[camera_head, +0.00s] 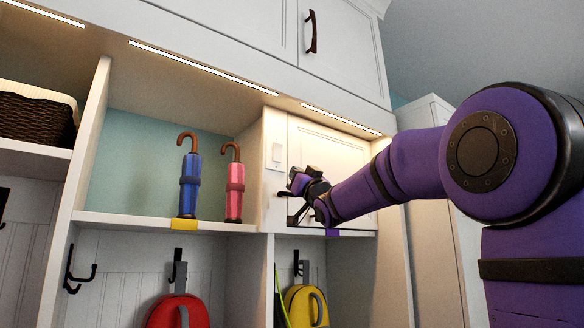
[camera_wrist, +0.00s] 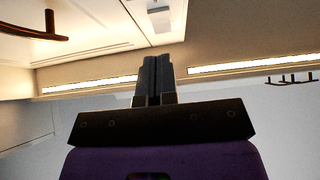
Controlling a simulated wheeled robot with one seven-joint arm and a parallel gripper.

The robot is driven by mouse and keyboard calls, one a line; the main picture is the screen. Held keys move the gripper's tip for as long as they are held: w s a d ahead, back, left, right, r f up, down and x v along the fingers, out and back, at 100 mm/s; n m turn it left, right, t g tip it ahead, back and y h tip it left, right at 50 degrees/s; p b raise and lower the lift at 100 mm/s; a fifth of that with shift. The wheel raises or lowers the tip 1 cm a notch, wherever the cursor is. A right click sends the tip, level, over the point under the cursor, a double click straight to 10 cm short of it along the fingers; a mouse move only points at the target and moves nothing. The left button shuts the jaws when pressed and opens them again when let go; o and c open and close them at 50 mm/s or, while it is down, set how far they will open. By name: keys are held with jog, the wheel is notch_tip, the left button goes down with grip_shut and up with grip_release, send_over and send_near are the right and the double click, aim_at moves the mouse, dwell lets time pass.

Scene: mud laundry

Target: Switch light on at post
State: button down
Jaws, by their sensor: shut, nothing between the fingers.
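A white light switch plate (camera_head: 277,153) is on the pale post between the umbrella cubby and the panelled door. My gripper (camera_head: 296,178) is just below and to the right of the switch in the head view. No contact with the switch shows. In the wrist view my gripper (camera_wrist: 157,60) has its two dark fingers together, with nothing between them. A small pale plate (camera_wrist: 158,14), apparently the switch, is at the top edge beyond the fingertips, partly cut off.
Bright light strips (camera_head: 205,67) run under the upper cabinets. A blue umbrella (camera_head: 190,180) and a pink umbrella (camera_head: 234,190) stand on the shelf left of the post. Red (camera_head: 178,312) and yellow bags (camera_head: 305,306) hang below. A wicker basket (camera_head: 36,119) is far left.

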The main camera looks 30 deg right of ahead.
jog(key=shift+w+f+v, duration=0.15)
jog(key=shift+v, duration=0.8)
jog(key=shift+w+f+v, duration=0.1)
jog(key=shift+f+v, duration=0.1)
jog(key=shift+v, duration=0.7)
jog(key=s+a+f+m+g+h, duration=0.1)
jog(key=s+a+f+g, duration=0.2)
jog(key=f, duration=0.4)
jog(key=s+a+f+m+g+h, duration=0.1)
jog(key=s+f+g, duration=0.3)
jog(key=f, duration=0.3)
jog(key=s+a+f+m+g+h, duration=0.1)
jog(key=s+a+f+g, duration=0.2)
jog(key=f, duration=0.4)
jog(key=s+a+f+n+g+y, duration=0.1)
jog(key=s+a+f+g, duration=0.2)
jog(key=s+f, duration=0.6)
jog(key=s+a+f+n+g+y, duration=0.1)
jog(key=s+a+f+g, duration=0.3)
jog(key=s+f+g, duration=0.3)
jog(key=s+f, duration=0.3)
jog(key=shift+s+f+n, duration=0.2)
jog(key=shift+s+n, duration=0.05)
jog(key=shift+n, duration=0.05)
